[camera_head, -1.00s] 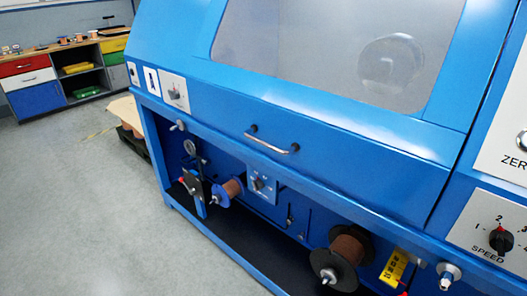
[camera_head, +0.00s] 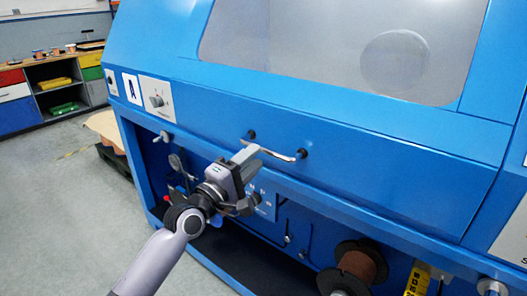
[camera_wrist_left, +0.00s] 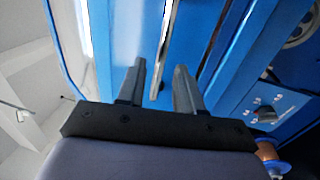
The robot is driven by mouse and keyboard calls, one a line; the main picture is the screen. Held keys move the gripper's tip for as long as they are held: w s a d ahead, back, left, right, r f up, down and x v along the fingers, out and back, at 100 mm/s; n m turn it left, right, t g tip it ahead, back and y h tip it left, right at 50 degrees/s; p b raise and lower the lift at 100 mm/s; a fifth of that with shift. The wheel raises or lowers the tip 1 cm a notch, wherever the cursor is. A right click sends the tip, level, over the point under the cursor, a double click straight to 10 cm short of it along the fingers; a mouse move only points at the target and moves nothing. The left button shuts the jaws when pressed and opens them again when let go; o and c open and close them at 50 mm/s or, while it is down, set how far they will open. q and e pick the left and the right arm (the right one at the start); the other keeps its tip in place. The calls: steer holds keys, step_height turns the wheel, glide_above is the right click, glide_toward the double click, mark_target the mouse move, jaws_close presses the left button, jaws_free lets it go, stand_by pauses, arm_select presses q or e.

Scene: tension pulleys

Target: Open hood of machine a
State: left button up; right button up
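The blue hood (camera_head: 340,140) of the machine labelled A (camera_head: 130,88) is shut, with a large grey window. Its silver bar handle (camera_head: 285,155) is on the hood's lower front. My left gripper (camera_head: 247,155) is at the left part of the handle and covers some of it. In the left wrist view the two fingers (camera_wrist_left: 158,85) are apart, and the handle (camera_wrist_left: 168,45) runs into the gap between them. Whether a finger touches it I cannot tell. My right gripper is not in view.
Below the hood is an open bay with a copper-coloured spool (camera_head: 358,265) and a small control plate (camera_head: 262,200). A knob panel (camera_head: 157,97) is at the hood's left. A drawer cabinet (camera_head: 50,85) stands far left.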

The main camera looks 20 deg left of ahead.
arm_select(q)
steer(key=shift+x, duration=2.4)
jaws_close()
